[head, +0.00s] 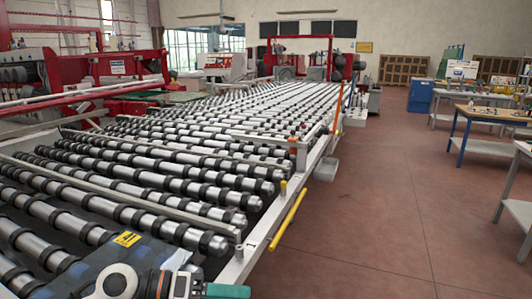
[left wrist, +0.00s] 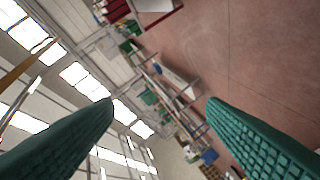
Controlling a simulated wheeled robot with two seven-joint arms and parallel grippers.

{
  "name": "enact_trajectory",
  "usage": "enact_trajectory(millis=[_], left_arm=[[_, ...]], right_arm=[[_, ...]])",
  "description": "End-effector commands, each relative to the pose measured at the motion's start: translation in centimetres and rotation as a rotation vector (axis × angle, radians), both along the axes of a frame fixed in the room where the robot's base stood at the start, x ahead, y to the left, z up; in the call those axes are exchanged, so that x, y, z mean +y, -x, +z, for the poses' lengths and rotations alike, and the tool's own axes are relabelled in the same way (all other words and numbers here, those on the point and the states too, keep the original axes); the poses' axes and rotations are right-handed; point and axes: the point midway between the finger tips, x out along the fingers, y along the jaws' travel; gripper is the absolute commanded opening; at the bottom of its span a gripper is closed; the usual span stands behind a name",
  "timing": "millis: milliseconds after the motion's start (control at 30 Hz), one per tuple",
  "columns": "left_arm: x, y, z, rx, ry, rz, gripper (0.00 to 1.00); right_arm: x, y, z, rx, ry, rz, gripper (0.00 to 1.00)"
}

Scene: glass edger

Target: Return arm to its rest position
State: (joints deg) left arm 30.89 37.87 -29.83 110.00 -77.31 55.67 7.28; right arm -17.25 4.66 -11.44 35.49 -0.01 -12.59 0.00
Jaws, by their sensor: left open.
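My left arm comes in at the bottom left of the head view, low in front of the roller conveyor (head: 150,175). My left gripper (head: 212,289) is at the bottom edge of that view, partly cut off, with a green finger pointing right. In the left wrist view my left gripper (left wrist: 160,108) has its two green ribbed fingers wide apart, with nothing between them. That view is tilted and looks out over the hall and floor. My right gripper is not in view.
The conveyor's side rail (head: 262,232) with a yellow bar (head: 287,221) runs close by my left gripper. Red machinery (head: 110,85) stands at the left. Workbenches (head: 487,115) stand at the right. The reddish floor (head: 390,210) between is clear.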

Motion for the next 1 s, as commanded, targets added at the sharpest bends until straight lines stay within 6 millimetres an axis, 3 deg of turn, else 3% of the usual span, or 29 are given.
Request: enact_trajectory(millis=[33, 133, 233, 333, 433, 500, 633, 700, 800, 1000], left_arm=[[-1.3, 0.6, 1.5, 0.036, 0.175, 0.046, 0.66], [-1.5, 0.3, 4.8, 0.128, 0.5, 0.189, 0.66], [0.6, -0.7, 6.4, 0.263, 0.79, 0.379, 0.66], [4.2, -2.0, 5.7, 0.432, 1.035, 0.611, 0.66], [8.3, -2.5, 2.4, 0.635, 1.226, 0.879, 0.66], [10.9, -1.9, -1.2, 0.79, 1.319, 1.08, 0.66], [14.4, 1.7, -9.4, 1.111, 1.394, 1.476, 0.66], [15.2, 4.5, -13.2, 1.264, 1.379, 1.658, 0.66], [15.5, 8.4, -17.0, 1.441, 1.324, 1.856, 0.66], [15.1, 15.2, -21.3, 1.698, 1.172, 2.127, 0.66]], right_arm=[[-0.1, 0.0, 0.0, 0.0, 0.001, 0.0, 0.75], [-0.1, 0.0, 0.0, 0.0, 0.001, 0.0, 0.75], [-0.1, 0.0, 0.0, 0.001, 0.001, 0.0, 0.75], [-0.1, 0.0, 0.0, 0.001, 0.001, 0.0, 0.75], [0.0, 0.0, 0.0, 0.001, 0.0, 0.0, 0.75], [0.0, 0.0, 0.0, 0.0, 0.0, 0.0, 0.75], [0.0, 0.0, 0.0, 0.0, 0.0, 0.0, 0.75], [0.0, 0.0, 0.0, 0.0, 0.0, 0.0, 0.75], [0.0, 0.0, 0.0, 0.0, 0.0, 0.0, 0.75], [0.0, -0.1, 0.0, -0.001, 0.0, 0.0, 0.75]])
